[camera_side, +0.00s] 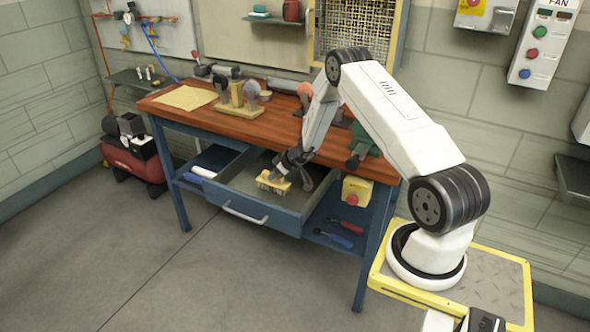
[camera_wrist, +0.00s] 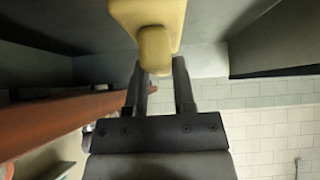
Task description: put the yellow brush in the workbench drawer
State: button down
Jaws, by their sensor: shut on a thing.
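The workbench drawer (camera_side: 256,213) is pulled open below the wooden top. The yellow brush (camera_side: 272,184) is inside the drawer's outline in the side view, low at its front part. My gripper (camera_side: 283,172) is shut on the brush and points down over the drawer. Whether the brush touches the drawer floor I cannot tell. In the wrist view the yellow brush (camera_wrist: 154,45) is between the fingertips of my gripper (camera_wrist: 160,68), with its wide part at the top edge.
The workbench top (camera_side: 215,120) holds a wooden tool stand (camera_side: 239,110), a green vise (camera_side: 362,145) and other tools. A yellow box with a red button (camera_side: 356,190) hangs right of the drawer. A blue-handled tool (camera_side: 334,239) lies on the lower shelf. Floor in front is clear.

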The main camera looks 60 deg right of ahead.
jog(key=shift+f, duration=0.1)
jog(key=shift+c, duration=2.2)
grip_release()
jog(key=shift+s+r, duration=0.15)
jog(key=shift+r, duration=0.2)
jog(key=v, duration=1.1)
jog(key=shift+s, duration=0.2)
jog(key=shift+r, duration=0.15)
